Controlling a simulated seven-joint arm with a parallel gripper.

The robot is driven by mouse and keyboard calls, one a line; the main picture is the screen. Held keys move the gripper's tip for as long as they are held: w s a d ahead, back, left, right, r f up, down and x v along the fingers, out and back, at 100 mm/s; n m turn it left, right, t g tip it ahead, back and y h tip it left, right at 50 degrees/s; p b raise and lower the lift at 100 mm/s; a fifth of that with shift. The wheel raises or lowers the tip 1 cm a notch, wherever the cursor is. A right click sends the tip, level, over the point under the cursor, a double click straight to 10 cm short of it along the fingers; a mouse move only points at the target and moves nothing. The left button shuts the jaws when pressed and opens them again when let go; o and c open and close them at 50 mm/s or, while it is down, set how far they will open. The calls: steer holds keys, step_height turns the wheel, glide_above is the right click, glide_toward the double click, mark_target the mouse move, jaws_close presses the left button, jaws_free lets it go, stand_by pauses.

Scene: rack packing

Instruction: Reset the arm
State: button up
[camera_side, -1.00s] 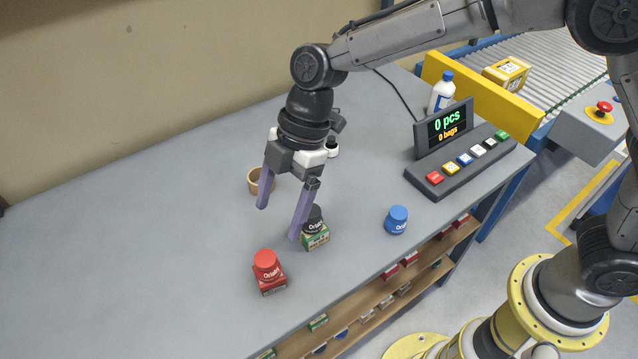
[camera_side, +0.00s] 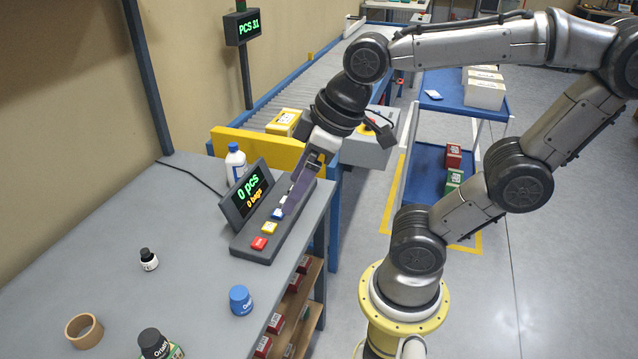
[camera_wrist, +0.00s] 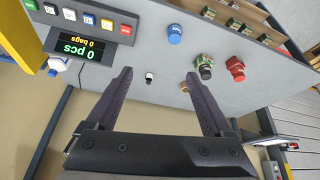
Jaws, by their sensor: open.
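My gripper (camera_wrist: 160,78) is open and empty in the wrist view, its two purple-grey fingers spread wide above the grey table. In the side view my gripper (camera_side: 300,180) hangs in front of the button panel (camera_side: 253,250) and hides part of it. Whether it touches the panel cannot be told from this view. My arm arches from the yellow base on the right towards the panel.
The display (camera_side: 246,195) reads 0 pcs, 0 bags. A blue-capped white bottle (camera_side: 236,165) stands behind it. On the table are a blue jar (camera_side: 241,300), a small black-capped bottle (camera_side: 148,259), a tape ring (camera_side: 84,331) and a black-lidded jar (camera_side: 153,343). A red jar (camera_wrist: 236,69) shows in the wrist view.

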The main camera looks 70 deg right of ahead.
steer(key=s+d+m, duration=0.1)
steer(key=s+d+f+m+h, duration=0.1)
steer(key=s, duration=0.1)
steer(key=shift+s+d+f+m, duration=0.2)
steer(key=shift+s+d+m, duration=0.1)
stand_by(1.1)
